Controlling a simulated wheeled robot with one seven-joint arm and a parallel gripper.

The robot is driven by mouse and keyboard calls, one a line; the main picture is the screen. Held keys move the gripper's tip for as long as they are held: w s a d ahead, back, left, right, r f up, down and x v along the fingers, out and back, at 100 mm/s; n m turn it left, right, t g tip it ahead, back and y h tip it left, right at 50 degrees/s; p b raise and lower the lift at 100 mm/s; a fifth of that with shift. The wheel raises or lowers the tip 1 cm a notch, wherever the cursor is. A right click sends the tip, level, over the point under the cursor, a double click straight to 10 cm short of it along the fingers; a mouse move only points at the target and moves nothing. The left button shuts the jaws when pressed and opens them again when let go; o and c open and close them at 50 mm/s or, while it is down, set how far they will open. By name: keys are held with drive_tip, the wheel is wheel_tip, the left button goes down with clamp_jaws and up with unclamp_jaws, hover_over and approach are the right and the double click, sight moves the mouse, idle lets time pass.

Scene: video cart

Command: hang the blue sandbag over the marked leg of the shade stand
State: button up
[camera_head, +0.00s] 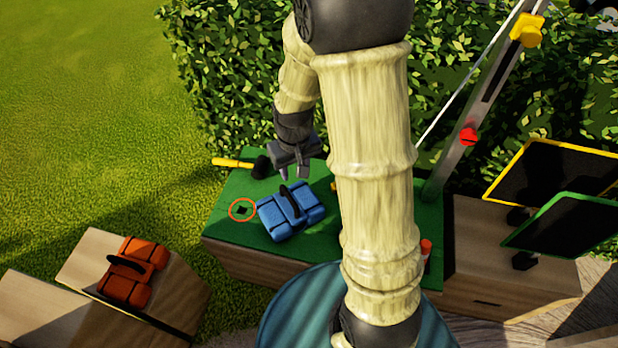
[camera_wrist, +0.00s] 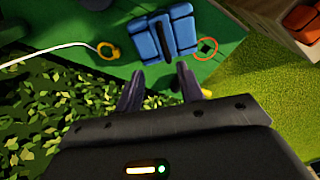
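The blue sandbag (camera_head: 290,211), two blue pouches joined by a black handle strap, lies on the green top of a wooden cart (camera_head: 225,230). It also shows in the wrist view (camera_wrist: 180,38). My gripper (camera_head: 295,173) hangs just behind the sandbag, pointing down. In the wrist view, its two fingers (camera_wrist: 158,77) are spread apart with nothing between them, short of the sandbag and its handle. A slanted grey metal bar (camera_head: 459,150) with a red knob and a yellow clamp rises at the right. I cannot tell whether it is the stand's marked leg.
An orange sandbag (camera_head: 133,271) lies on a wooden box at the lower left. A yellow-handled mallet (camera_head: 232,162) lies at the cart's back left edge. An orange ring around a black mark (camera_head: 242,210) is beside the blue sandbag. Two dark framed panels (camera_head: 555,171) stand right; a hedge (camera_head: 215,70) is behind.

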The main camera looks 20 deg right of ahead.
drive_tip(key=s+r+m+t, duration=0.1)
drive_tip(key=s+r, duration=0.5)
drive_tip(key=s, duration=0.3)
drive_tip(key=shift+s+d+r, duration=0.25)
drive_tip(key=shift+d+r, duration=0.05)
drive_tip(key=shift+d, duration=0.15)
drive_tip(key=shift+c, duration=0.2)
